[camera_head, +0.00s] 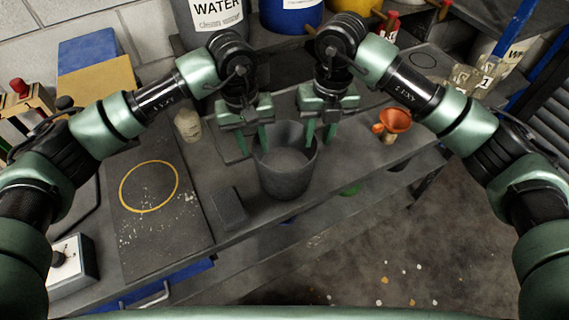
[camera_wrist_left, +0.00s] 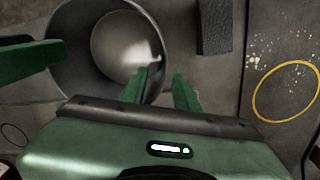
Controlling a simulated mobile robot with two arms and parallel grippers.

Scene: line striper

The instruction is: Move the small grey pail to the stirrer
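The small grey pail (camera_head: 284,180) stands upright on the grey bench, empty as far as I see; it also shows in the left wrist view (camera_wrist_left: 85,75). My left gripper (camera_head: 252,142) is open at the pail's left rim. In the left wrist view (camera_wrist_left: 160,90) one finger is over the pail's inside and the other outside it. My right gripper (camera_head: 320,135) is open at the right rim. Whether either touches the wall is unclear. A dark slab with a yellow ring (camera_head: 150,213) and a knobbed control box (camera_head: 70,265) lie left; I cannot tell which is the stirrer.
A dark block (camera_head: 229,208) lies between pail and slab. A pale bottle (camera_head: 188,125) stands behind the slab. An orange funnel (camera_head: 396,121) is right of the pail. A WATER drum (camera_head: 212,18) and a blue drum (camera_head: 290,15) stand behind. The bench's front edge is close to the pail.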

